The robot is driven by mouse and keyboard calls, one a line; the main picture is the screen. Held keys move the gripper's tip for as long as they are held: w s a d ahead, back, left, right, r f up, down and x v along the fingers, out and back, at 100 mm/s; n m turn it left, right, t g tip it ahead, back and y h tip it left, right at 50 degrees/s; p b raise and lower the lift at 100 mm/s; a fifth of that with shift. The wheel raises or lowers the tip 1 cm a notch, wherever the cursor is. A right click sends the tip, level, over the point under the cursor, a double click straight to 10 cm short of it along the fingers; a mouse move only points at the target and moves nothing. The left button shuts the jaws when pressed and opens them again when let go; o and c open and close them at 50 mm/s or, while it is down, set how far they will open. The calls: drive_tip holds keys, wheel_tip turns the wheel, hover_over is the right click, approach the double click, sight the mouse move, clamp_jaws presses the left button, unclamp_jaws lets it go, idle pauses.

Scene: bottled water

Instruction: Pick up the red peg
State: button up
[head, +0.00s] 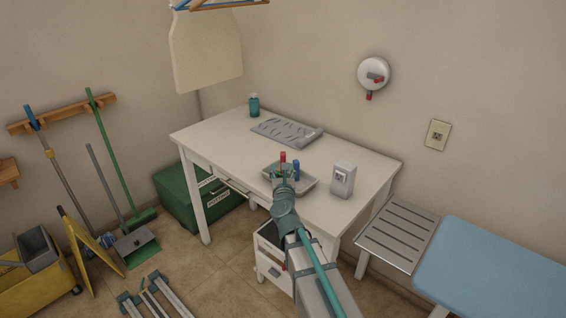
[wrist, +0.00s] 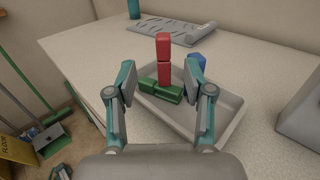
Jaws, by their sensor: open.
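The red peg (wrist: 163,58) stands upright in the grey tray (wrist: 233,103) on the table, and its top also shows in the head view (head: 283,157). My gripper (wrist: 157,78) is open and empty in the wrist view, with one finger to the left of the peg and one to the right. It is in front of the peg, and I cannot tell whether the peg is between the fingertips. Green pegs (wrist: 165,90) lie in the tray at the red peg's foot. A blue peg (wrist: 196,62) is behind the right finger, partly hidden.
A grey box (head: 342,179) stands right of the tray. A grey slotted board (head: 286,131) and a teal bottle (head: 254,105) are farther back on the white table (head: 222,133). The tabletop left of the tray is clear. A slatted bench (head: 398,238) is at the right.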

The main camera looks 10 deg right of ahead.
sight(283, 157)
drive_tip(key=w, duration=0.4)
drive_tip(key=shift+d, duration=0.25)
drive_tip(key=shift+w+d+p, duration=0.2)
drive_tip(key=shift+w+p, duration=0.1)
drive_tip(key=shift+w, duration=0.6)
drive_tip(key=shift+w+d+p, duration=0.25)
drive_tip(key=shift+w+p, duration=0.1)
drive_tip(key=shift+w, duration=0.6)
drive_tip(key=shift+w+d+p, duration=0.2)
drive_tip(key=shift+w+p, duration=0.1)
drive_tip(key=shift+w, duration=0.6)
clamp_jaws()
drive_tip(key=shift+r, duration=0.1)
wheel_tip(283, 157, up, 18)
drive_tip(key=p, duration=0.8)
drive_tip(key=shift+p, duration=0.4)
